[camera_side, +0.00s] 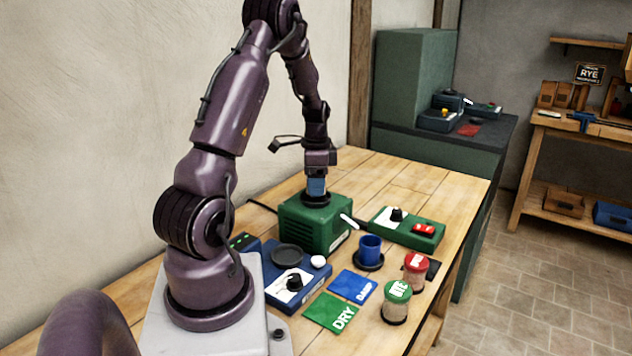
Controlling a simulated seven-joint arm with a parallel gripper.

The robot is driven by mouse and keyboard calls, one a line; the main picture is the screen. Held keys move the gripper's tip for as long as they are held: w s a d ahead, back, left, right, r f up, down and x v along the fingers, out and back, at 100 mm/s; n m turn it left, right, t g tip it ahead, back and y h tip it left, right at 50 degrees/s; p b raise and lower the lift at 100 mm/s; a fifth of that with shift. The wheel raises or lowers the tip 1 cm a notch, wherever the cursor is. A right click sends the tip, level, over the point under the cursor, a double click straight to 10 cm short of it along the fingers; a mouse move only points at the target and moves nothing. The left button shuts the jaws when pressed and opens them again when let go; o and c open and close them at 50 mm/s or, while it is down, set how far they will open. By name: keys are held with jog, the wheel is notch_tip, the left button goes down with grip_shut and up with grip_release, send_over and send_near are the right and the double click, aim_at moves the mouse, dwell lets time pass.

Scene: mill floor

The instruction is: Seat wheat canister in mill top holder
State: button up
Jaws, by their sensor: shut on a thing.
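The mill (318,224) is a green box on the wooden table, with a dark round holder (316,200) on its top. My gripper (317,176) points down over the mill, shut on a small blue object (316,187). I take this for the wheat canister, but its label is not readable and the jaws hide much of it. The object is upright and its lower end is at the holder. I cannot tell whether it sits fully inside the ring or just above it.
A blue cup (370,248), DAMP card (352,286), DRY card (331,313), blue scale-like box (299,287) and green control box (407,229) surround the mill.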

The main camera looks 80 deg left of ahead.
jog(key=shift+f, duration=0.6)
jog(key=o, duration=0.8)
jog(key=shift+c, duration=0.2)
jog(key=shift+r, duration=5.5)
